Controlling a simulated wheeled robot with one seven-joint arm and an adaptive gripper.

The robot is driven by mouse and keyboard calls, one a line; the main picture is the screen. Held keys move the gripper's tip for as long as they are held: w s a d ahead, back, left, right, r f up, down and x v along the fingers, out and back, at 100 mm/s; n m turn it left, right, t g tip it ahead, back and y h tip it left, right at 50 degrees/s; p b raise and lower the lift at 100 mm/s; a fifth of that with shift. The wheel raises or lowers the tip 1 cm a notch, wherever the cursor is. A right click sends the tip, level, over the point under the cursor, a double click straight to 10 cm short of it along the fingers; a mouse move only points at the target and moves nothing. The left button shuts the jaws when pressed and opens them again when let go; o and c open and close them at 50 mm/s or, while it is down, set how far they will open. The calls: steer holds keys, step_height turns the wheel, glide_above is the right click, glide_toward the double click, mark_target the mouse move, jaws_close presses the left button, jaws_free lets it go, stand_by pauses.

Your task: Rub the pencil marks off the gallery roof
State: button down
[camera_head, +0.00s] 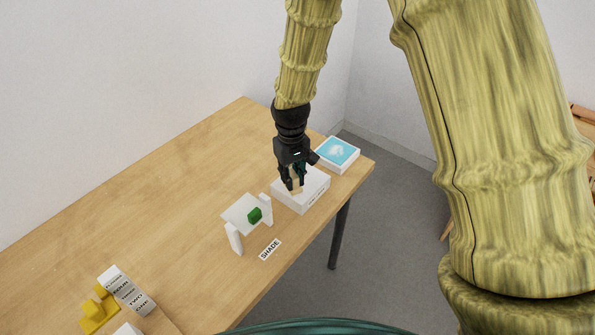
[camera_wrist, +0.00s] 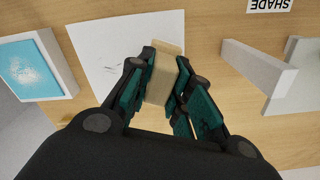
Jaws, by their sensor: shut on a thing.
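My gripper (camera_head: 293,183) is shut on a beige block (camera_head: 295,187), which looks like an eraser. In the wrist view my gripper (camera_wrist: 164,80) has the block (camera_wrist: 165,70) between its two fingers. Below it is a low white box (camera_head: 312,194), which seems to be the gallery. Its flat white roof (camera_wrist: 105,40) shows small dark pencil marks (camera_wrist: 107,68) left of the block in the wrist view. The block is over the roof's right part there. I cannot tell whether it touches the roof. The gripper hides part of the roof.
A white box with a blue top (camera_head: 337,153) stands just beyond, near the table's right corner. Yellow blocks (camera_head: 97,312) and a worded white piece (camera_head: 127,291) stand front left.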

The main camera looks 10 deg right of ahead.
steer(key=shift+s+a, duration=0.3)
steer(key=shift+a, duration=0.1)
step_height(320, 180, up, 3)
steer(key=shift+w+r+p, duration=0.1)
steer(key=shift+p, duration=0.85)
step_height(320, 180, up, 2)
steer(key=shift+p, duration=0.9)
steer(key=shift+r+p, duration=1.25)
steer(key=shift+r, duration=0.3)
